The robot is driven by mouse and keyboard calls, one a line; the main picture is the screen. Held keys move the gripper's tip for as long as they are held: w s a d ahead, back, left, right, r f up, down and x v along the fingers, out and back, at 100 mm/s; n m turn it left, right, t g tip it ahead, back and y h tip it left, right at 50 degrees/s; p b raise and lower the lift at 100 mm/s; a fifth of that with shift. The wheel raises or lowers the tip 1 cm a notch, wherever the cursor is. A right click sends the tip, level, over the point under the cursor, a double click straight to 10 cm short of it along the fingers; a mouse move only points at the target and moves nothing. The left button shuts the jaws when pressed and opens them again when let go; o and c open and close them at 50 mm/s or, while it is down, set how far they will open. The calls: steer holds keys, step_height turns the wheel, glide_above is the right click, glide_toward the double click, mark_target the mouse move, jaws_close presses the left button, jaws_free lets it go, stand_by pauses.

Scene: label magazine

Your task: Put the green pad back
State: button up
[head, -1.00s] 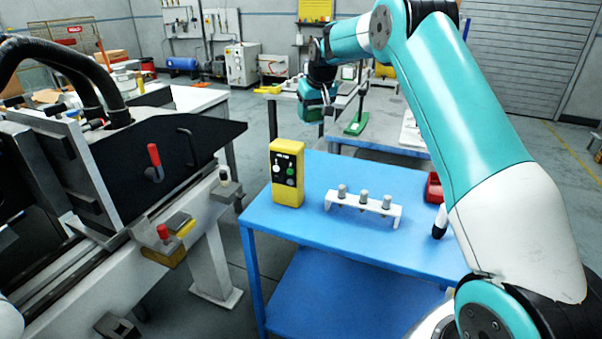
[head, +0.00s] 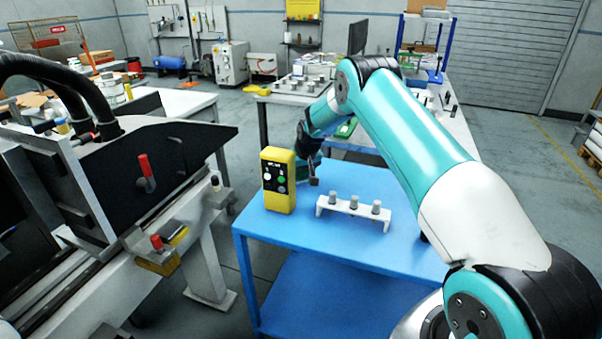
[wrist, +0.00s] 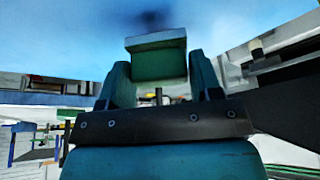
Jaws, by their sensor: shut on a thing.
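My gripper (wrist: 158,85) is shut on a green block with a paler edge, which looks like the green pad (wrist: 158,62); it sits between the two teal fingers in the wrist view. In the head view my gripper (head: 309,168) is low over the far side of the blue table (head: 345,240), just behind and right of the yellow button box (head: 278,182). The pad cannot be made out clearly there. Whether it touches the table cannot be told.
A white rack (head: 353,212) with three grey pegs stands on the blue table, right of the yellow box and near my gripper. A black machine (head: 150,165) with red-handled levers stands at the left. The table's front part is clear.

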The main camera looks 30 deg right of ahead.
steer(key=shift+f, duration=0.8)
steer(key=shift+f, duration=0.25)
steer(key=o, duration=0.8)
steer(key=shift+r, duration=0.1)
steer(key=shift+r, duration=0.1)
steer(key=b+v, duration=0.2)
steer(key=v, duration=1)
steer(key=shift+r, duration=0.1)
